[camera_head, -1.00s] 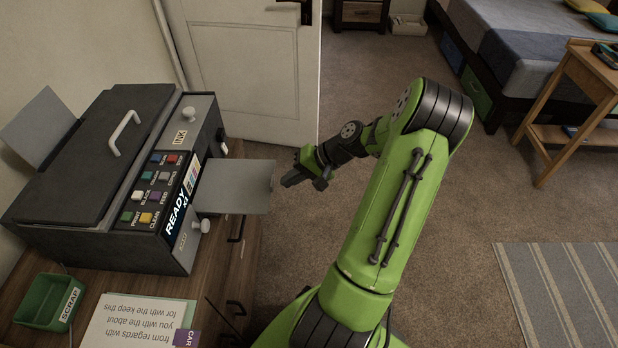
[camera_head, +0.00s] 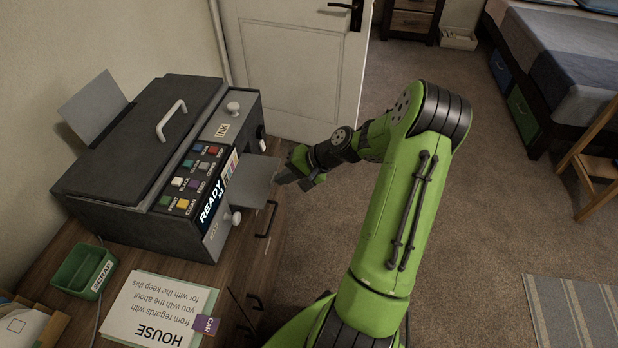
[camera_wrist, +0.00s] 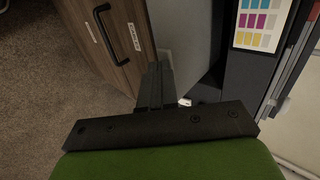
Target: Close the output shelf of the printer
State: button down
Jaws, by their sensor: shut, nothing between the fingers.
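The dark grey printer (camera_head: 135,150) stands on the wooden desk at the left in the head view. Its light grey output shelf (camera_head: 252,178) sticks out from the front, below the button panel. My gripper (camera_head: 280,180) is shut and empty at the shelf's outer edge; whether it touches cannot be told. In the wrist view, my shut fingers (camera_wrist: 155,82) point at the grey shelf (camera_wrist: 184,35), with the printer's dark front (camera_wrist: 245,75) to the right.
A green scrap tray (camera_head: 80,272) and a printed sheet (camera_head: 150,305) lie on the desk before the printer. Drawers with black handles (camera_head: 267,220) are below the shelf. A white door (camera_head: 295,55) stands behind. Open carpet lies to the right.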

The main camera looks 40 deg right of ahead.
jog(key=p, duration=0.1)
send_near(234, 176)
jog(key=x, duration=0.4)
jog(key=shift+a+f, duration=0.1)
jog(key=shift+f, duration=0.35)
jog(key=shift+w+a, duration=0.15)
jog(key=shift+w, duration=0.05)
jog(key=shift+r, duration=0.1)
